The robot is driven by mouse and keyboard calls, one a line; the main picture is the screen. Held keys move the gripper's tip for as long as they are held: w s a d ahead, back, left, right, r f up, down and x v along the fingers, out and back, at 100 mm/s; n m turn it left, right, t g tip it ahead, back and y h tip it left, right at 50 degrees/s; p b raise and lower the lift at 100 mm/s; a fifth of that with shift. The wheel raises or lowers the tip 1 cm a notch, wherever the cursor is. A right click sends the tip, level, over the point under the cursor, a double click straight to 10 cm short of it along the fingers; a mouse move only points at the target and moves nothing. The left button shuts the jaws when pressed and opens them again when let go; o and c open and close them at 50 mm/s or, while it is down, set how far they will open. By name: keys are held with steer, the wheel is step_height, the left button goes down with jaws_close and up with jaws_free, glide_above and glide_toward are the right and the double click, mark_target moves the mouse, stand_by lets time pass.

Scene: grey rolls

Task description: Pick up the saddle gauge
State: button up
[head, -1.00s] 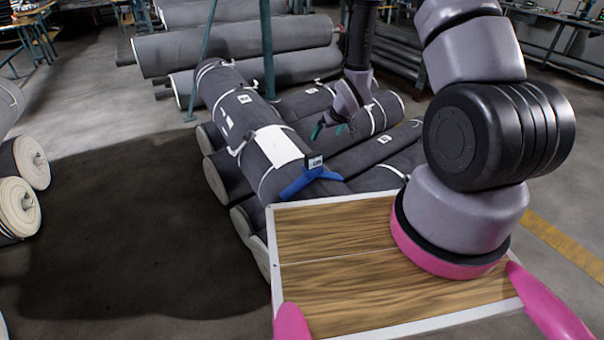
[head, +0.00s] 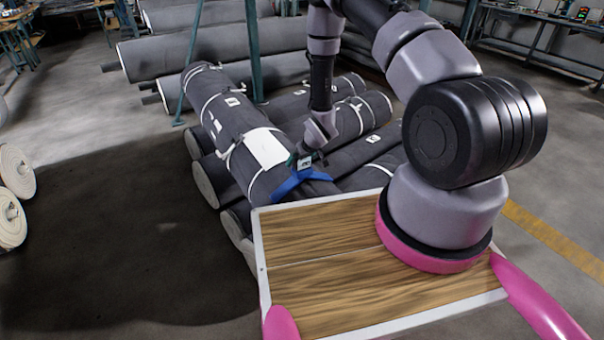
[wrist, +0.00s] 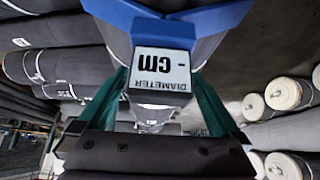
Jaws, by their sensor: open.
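The saddle gauge is a blue arched piece (head: 290,185) with a small box labelled "DIAMETER CM". It straddles the near end of the top grey roll (head: 222,110), and its box also shows in the wrist view (wrist: 160,68). My gripper (head: 304,159) is at the gauge's box. In the wrist view my gripper (wrist: 160,82) is open, with one green finger on each side of the box. I cannot tell whether the fingers touch it. The box partly hides the roll behind it in the wrist view.
More grey rolls (head: 350,115) lie to the right of and below the top roll. A wooden board with a white rim (head: 256,235) is in front. Green posts (head: 254,55) stand behind.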

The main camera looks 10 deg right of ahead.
steer(key=shift+w+f, duration=0.25)
steer(key=shift+f, duration=0.2)
jaws_close()
steer(key=shift+r, duration=0.15)
step_height(320, 180, up, 12)
steer(key=shift+r, duration=0.25)
